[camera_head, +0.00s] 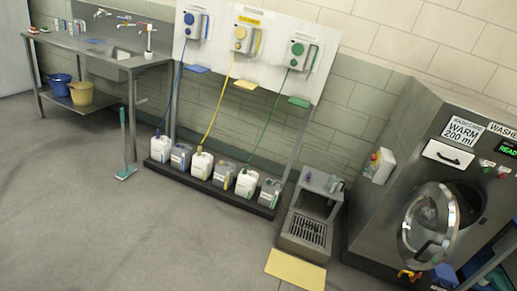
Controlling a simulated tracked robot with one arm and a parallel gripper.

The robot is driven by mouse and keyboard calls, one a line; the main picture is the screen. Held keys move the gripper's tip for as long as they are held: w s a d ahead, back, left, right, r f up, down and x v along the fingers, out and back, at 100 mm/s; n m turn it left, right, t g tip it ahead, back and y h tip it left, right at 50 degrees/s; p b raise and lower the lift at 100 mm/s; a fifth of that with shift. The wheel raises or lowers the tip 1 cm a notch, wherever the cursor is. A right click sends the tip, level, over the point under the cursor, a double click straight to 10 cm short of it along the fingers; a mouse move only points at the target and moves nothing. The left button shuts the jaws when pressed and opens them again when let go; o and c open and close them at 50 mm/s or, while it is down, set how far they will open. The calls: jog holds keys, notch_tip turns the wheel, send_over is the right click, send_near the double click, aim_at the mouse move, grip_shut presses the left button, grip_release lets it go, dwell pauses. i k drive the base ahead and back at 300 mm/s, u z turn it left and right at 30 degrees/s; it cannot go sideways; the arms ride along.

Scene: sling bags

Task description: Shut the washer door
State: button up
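The washer (385,195) is a large grey steel machine at the right edge, seen at an angle. Its round door (405,232) has a metal rim and a glass centre. The door stands open, swung out to the left of the dark drum opening (468,203), and overlaps part of it in the picture. A small display on the washer reads READY, and a label reads WARM 200 ml. My gripper is not in view, so its distance from the door cannot be told.
Several jugs (200,165) stand on a low dark rack below wall dispensers (243,38). A floor drain stand (305,228) and a yellow mat (296,269) lie left of the washer. A steel sink bench (95,60) is far left.

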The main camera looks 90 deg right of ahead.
aim_at(434, 251)
jog(key=z, duration=1.05)
jog(key=i, duration=0.1)
jog(key=z, duration=2.8)
jog(key=i, duration=1)
jog(key=u, duration=0.1)
jog(key=k, duration=0.5)
jog(key=z, duration=0.3)
jog(key=i, duration=0.2)
jog(key=z, duration=0.1)
